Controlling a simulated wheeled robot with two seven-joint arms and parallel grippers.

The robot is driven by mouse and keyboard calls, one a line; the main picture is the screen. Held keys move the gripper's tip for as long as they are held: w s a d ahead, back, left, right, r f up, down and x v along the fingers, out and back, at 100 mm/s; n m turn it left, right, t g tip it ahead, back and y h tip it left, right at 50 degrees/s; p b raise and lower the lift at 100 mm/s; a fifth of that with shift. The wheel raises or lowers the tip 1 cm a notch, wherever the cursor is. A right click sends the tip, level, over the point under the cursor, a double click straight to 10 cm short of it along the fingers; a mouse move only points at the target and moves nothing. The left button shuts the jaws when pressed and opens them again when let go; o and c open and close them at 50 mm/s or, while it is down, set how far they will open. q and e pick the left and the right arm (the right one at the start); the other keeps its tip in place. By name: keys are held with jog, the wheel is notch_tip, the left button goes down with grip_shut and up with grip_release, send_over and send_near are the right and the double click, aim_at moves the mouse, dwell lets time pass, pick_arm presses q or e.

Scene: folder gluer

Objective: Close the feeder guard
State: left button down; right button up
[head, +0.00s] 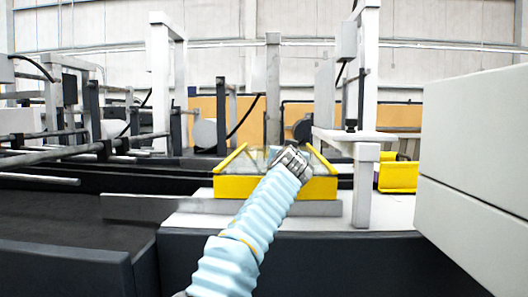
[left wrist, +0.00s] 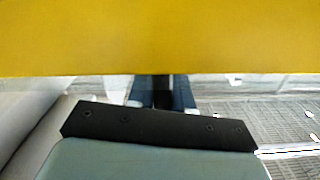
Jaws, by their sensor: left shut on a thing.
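The feeder guard (head: 230,187) is a yellow frame with clear panels and sloping yellow side bars, at the middle of the machine in the head view. A yellow face (left wrist: 160,38) fills the top of the left wrist view. My left gripper (head: 287,160), at the end of a pale blue sleeved arm, is at the guard's front bar, right of its middle. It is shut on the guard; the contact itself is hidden. In the left wrist view its dark fingers (left wrist: 162,92) show only partly, below the yellow edge. My right gripper is not in view.
A large light grey cabinet (head: 475,150) stands close on the right. A white post (head: 363,190) rises just right of the guard, with another yellow part (head: 397,177) beyond it. Dark belts and rails (head: 60,205) run to the left. A dark front panel (head: 340,265) lies below.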

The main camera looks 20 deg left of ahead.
pick_arm(q)
jog(key=shift+w+d+r, duration=0.1)
jog(key=shift+w+d, duration=0.05)
jog(key=shift+d, duration=0.65)
jog(key=c, duration=1.1)
grip_release()
jog(key=shift+d, duration=0.1)
jog(key=shift+f, duration=0.2)
jog(key=b+v, duration=0.9)
jog(key=v, duration=0.4)
jog(key=shift+s, duration=0.35)
